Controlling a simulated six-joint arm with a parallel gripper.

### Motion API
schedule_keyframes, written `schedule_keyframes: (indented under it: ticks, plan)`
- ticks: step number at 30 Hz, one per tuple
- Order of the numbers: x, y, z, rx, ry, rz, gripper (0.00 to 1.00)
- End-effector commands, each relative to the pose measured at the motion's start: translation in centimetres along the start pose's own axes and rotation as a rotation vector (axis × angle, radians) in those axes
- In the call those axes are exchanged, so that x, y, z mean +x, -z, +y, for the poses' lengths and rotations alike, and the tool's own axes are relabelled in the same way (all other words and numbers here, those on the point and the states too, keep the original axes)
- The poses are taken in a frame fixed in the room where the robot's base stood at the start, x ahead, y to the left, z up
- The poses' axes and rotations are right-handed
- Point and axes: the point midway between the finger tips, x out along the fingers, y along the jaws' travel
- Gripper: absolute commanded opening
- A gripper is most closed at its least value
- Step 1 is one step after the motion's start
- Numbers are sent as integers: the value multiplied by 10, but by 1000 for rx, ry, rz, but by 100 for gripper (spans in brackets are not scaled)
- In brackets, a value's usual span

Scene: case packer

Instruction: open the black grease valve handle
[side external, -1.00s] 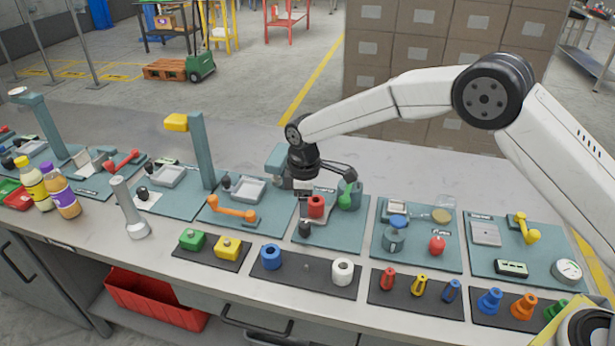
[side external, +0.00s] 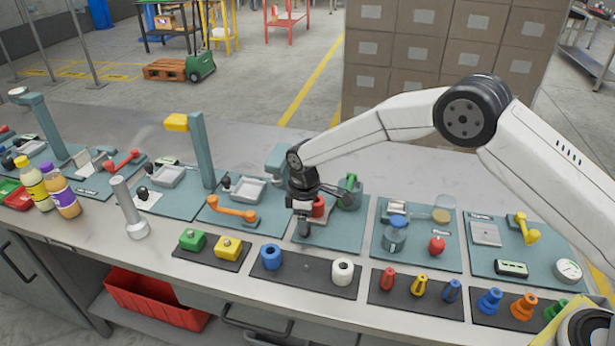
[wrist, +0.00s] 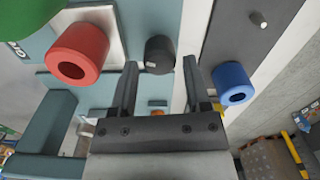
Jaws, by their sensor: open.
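The black handle (wrist: 160,53) is a short dark cylinder on a teal panel. In the wrist view it appears between the tips of my gripper (wrist: 160,66), whose two fingers are apart with nothing clamped. A gap shows between the handle and each finger. In the side external view my gripper (side external: 305,216) points down over the handle's spot at the panel's front left and hides most of it. I cannot tell whether the fingers reach around it in depth.
A red cylinder (wrist: 78,52) stands close beside the handle, with a green part (side external: 349,187) behind it. A blue ring (side external: 271,256) and a white ring (side external: 343,270) sit on a dark mat (side external: 306,279) in front. An orange handle (side external: 232,208) is to the left.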

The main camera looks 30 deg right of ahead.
Motion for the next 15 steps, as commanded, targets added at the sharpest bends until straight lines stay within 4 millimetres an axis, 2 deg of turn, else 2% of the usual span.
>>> schedule_keyframes:
  ticks: [6,15]
  plan:
    - [18,0,0,0,0,0,61]
    - [22,0,0,0,0,1,61]
